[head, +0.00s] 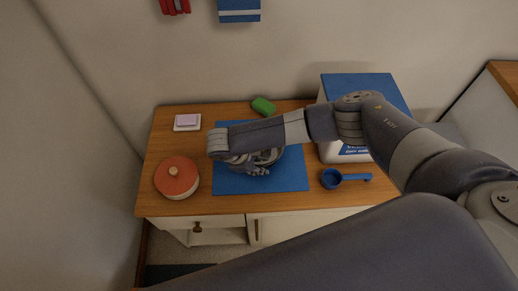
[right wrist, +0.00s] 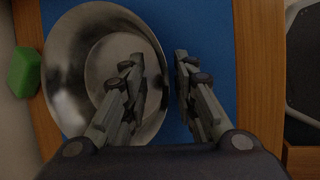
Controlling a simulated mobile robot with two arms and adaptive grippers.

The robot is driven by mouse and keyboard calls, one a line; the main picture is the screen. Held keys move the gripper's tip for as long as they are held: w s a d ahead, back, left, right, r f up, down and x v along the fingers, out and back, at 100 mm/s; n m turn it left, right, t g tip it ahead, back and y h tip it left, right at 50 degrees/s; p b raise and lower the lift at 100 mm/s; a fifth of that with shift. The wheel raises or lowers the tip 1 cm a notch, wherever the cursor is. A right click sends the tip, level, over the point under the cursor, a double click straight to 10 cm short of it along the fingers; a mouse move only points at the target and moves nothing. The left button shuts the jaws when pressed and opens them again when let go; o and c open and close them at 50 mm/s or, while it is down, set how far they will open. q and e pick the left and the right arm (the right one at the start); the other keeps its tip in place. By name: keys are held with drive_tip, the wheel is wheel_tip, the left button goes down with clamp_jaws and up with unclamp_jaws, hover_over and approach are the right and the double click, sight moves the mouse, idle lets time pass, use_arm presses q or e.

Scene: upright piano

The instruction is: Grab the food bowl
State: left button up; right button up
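The food bowl is a shiny metal bowl (right wrist: 72,60) on a blue mat (head: 290,178). In the head view the bowl (head: 270,157) is mostly hidden under my right arm. My right gripper (head: 254,169) is low over the mat at the bowl. In the right wrist view the right gripper (right wrist: 160,53) is open, with one finger over the bowl's inside and the other outside the rim. The rim lies between the fingers; I cannot tell whether either touches it. My left gripper is not in view.
A round orange-lidded pot (head: 176,177) stands left of the mat. A blue scoop (head: 333,179) and a blue-and-white container (head: 365,88) are on the right. A green block (head: 263,106) and a small pale dish (head: 187,122) are at the back of the wooden cabinet top (head: 215,207).

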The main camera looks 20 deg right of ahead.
drive_tip(key=shift+c, duration=0.5)
drive_tip(key=c, duration=0.5)
clamp_jaws()
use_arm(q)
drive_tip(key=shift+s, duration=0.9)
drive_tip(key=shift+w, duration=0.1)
use_arm(e)
drive_tip(key=shift+r, duration=0.15)
